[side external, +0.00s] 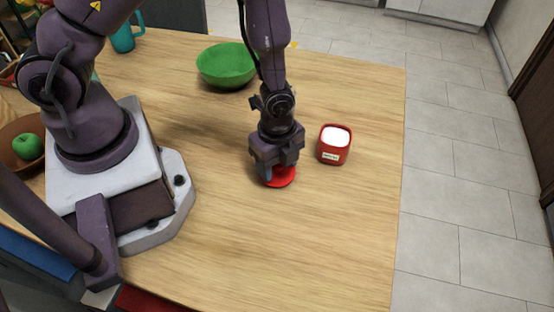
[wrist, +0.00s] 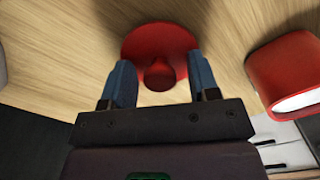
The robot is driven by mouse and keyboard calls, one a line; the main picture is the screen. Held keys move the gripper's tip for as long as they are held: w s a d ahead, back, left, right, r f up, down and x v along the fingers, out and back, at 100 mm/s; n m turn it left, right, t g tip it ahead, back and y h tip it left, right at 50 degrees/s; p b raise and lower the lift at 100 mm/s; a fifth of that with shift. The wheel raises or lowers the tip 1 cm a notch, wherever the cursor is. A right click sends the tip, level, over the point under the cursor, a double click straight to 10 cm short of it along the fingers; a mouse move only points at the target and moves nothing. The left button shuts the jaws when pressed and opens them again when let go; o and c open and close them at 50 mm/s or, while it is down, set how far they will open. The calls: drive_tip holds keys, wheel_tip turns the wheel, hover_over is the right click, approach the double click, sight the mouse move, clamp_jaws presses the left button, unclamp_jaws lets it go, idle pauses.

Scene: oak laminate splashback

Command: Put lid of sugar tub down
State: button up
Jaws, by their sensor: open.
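The red lid (side external: 283,181) lies on the wooden table under my gripper (side external: 278,178). In the wrist view the round lid (wrist: 140,41) shows with its knob (wrist: 159,75) between the two blue fingers of my gripper (wrist: 160,82). The fingers are apart, with a visible gap on each side of the knob. The red sugar tub (side external: 333,155) stands to the right of my gripper, uncovered, with white sugar inside. It also shows at the right of the wrist view (wrist: 286,68).
A green bowl (side external: 227,68) stands at the back of the table, and a teal mug (side external: 123,40) is at the back left. A brown bowl with a green apple (side external: 28,147) is at the far left. The table front is clear.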

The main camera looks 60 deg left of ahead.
drive_tip(key=shift+r, duration=0.1)
drive_tip(key=s+a+r+n+t, duration=0.15)
drive_tip(key=r+n, duration=0.25)
drive_tip(key=r, duration=0.9)
drive_tip(key=s+a+r+n+t, duration=0.1)
drive_tip(key=a+r+n+t, duration=0.3)
drive_tip(key=r, duration=0.9)
drive_tip(key=s+a+r+n, duration=0.1)
drive_tip(key=s+r+n, duration=0.5)
drive_tip(key=r+n, duration=0.1)
drive_tip(key=shift+a+r+n, duration=0.25)
drive_tip(key=shift+a+n, duration=0.05)
drive_tip(key=shift+n, duration=0.3)
